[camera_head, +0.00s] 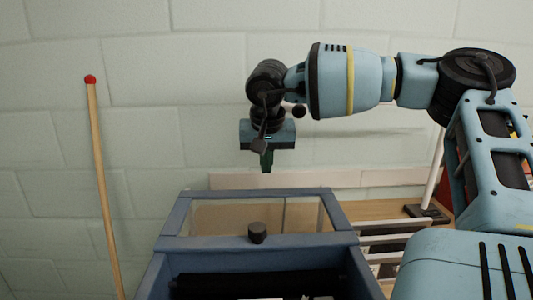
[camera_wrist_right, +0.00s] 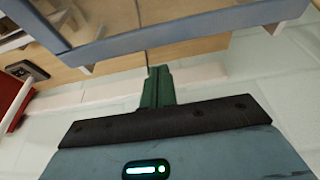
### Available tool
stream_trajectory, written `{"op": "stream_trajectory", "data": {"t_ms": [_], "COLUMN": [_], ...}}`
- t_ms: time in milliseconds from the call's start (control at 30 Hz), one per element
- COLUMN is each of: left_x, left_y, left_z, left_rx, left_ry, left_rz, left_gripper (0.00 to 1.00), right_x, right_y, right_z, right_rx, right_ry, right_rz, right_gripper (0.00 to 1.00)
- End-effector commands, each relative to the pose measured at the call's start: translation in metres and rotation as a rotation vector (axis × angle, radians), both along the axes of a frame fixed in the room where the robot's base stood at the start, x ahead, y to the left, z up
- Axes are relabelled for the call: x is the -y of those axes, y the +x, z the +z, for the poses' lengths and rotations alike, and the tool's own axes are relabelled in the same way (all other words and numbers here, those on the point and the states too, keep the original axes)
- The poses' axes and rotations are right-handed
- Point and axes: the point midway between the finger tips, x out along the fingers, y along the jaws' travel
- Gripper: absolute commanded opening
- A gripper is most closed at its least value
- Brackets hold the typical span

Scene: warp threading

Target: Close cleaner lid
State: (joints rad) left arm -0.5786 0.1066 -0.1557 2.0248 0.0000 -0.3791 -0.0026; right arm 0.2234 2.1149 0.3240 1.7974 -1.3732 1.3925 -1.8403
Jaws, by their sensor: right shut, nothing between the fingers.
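The cleaner is a blue-framed box (camera_head: 150,275) at the bottom of the head view, with a dark opening at its near side. Its lid (camera_head: 172,222) is a blue frame around a clear panel, with a dark round knob (camera_head: 257,232) on the near bar. The lid appears raised at the back of the opening; its exact angle is hard to tell. My right gripper (camera_head: 266,163) is shut and empty, above the lid's far edge and apart from it. In the right wrist view its green fingers (camera_wrist_right: 158,86) are together, close below a blue frame edge (camera_wrist_right: 180,32). My left gripper is out of view.
A wooden stick with a red tip (camera_head: 97,150) stands at left before the pale block wall (camera_head: 180,70). A white rack (camera_head: 385,240) and a wooden surface (camera_head: 385,209) lie right of the cleaner. A dark device (camera_wrist_right: 27,71) shows in the wrist view.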

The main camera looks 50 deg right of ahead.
Motion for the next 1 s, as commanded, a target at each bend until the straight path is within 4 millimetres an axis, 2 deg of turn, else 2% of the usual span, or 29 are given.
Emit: {"op": "stream_trajectory", "data": {"t_ms": [100,333,500,1000], "left_x": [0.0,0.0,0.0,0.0], "left_y": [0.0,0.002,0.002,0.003], "left_z": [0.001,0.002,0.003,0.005], "left_rx": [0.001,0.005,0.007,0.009], "left_ry": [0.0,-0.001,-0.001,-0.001], "left_rz": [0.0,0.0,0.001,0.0], "left_gripper": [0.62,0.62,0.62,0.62], "right_x": [0.005,0.011,0.013,0.014], "right_y": [0.004,0.01,0.011,0.008], "right_z": [-0.019,-0.043,-0.048,-0.047], "right_rx": [-0.002,0.001,0.003,0.002], "right_ry": [0.001,0.0,0.0,0.0], "right_rz": [0.001,0.001,0.001,0.001], "right_gripper": [0.0,0.0,0.0,0.0]}}
